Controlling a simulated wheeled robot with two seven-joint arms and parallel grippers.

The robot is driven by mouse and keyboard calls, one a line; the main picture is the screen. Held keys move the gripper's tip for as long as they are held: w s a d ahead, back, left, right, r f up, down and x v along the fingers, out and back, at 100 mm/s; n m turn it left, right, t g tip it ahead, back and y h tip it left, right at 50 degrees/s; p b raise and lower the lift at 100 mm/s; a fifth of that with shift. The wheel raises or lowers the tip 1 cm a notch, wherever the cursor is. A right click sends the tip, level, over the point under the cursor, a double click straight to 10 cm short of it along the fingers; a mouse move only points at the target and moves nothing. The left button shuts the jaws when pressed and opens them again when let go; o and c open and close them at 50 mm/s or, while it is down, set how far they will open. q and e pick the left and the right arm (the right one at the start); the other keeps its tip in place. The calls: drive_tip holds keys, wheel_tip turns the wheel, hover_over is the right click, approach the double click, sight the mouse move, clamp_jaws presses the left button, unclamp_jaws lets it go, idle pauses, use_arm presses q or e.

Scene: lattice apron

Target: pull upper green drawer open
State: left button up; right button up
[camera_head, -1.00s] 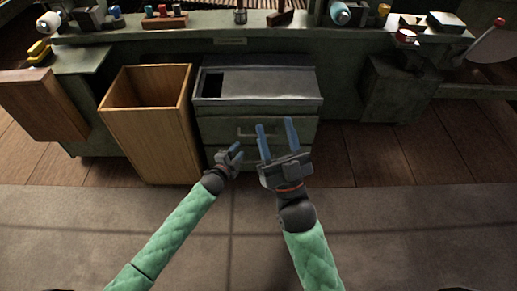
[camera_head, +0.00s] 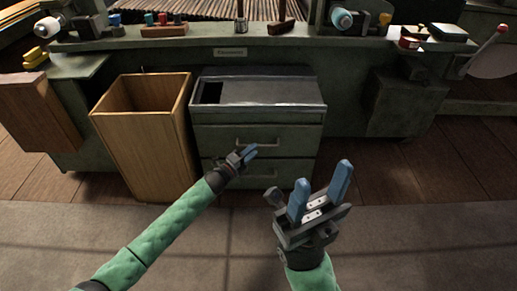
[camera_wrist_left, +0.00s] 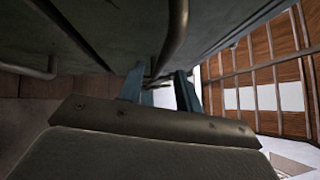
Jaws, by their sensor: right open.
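The green drawer cabinet has an upper drawer (camera_head: 290,140) with a metal handle (camera_head: 270,142); its front looks flush with the cabinet. My left gripper (camera_head: 250,152) is at this handle, just at its left part. In the left wrist view the fingers (camera_wrist_left: 162,92) are spread apart, and the handle bar (camera_wrist_left: 176,35) runs down toward the gap between them. I cannot tell whether they touch it. My right gripper (camera_head: 322,192) is open and empty, in front of the cabinet to the right. The lower drawer (camera_head: 295,172) is partly hidden behind it.
An open wooden bin (camera_head: 145,135) stands directly left of the cabinet. The cabinet top (camera_head: 275,92) has a dark opening at its left. A green workbench (camera_head: 350,50) with tools runs behind. The floor (camera_head: 400,225) in front is clear.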

use_arm(q)
drive_tip(key=shift+b+x, duration=0.4)
drive_tip(key=shift+x, duration=1.65)
clamp_jaws()
